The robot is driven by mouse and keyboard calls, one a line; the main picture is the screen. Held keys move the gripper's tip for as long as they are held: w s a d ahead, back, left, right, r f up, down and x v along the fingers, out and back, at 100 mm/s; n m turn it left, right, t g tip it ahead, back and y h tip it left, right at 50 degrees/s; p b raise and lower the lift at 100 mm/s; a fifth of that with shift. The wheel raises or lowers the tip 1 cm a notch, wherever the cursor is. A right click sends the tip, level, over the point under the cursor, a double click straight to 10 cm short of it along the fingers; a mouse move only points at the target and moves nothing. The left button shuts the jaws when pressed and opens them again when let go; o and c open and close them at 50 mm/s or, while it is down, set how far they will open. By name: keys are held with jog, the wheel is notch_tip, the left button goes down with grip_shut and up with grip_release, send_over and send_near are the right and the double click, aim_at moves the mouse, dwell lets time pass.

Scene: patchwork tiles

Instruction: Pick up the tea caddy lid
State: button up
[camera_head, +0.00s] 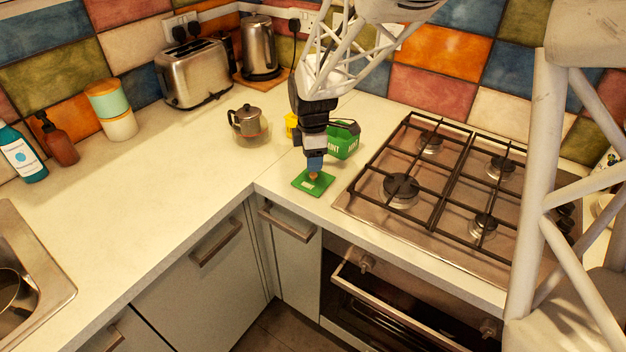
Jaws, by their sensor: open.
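The tea caddy lid (304,187) is a flat green square with a small brownish knob, lying on the worktop near its front inner corner. The green tea caddy (345,143), with white lettering, stands open just behind and to the right of it. My gripper (314,171) points down right over the lid, its blue fingertips at the knob. The jaws are open, and the fingers partly hide the knob. I cannot tell whether they touch it.
A small yellow item (291,122) stands behind my gripper, partly hidden. A metal teapot (246,121) stands to the left. The gas hob (437,185) lies close on the right. A toaster (194,74) and kettle (259,47) stand at the back. The left worktop is largely clear.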

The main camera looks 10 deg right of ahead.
aim_at(313, 174)
jog(key=shift+f, duration=0.1)
jog(key=shift+d+f, duration=0.1)
jog(key=shift+f, duration=2.4)
jog(key=shift+c, duration=0.4)
grip_shut()
jog(key=shift+r, duration=0.2)
notch_tip(313, 174, up, 10)
jog(key=shift+f, duration=0.15)
jog(key=shift+w+d, duration=0.1)
jog(key=shift+w, duration=0.05)
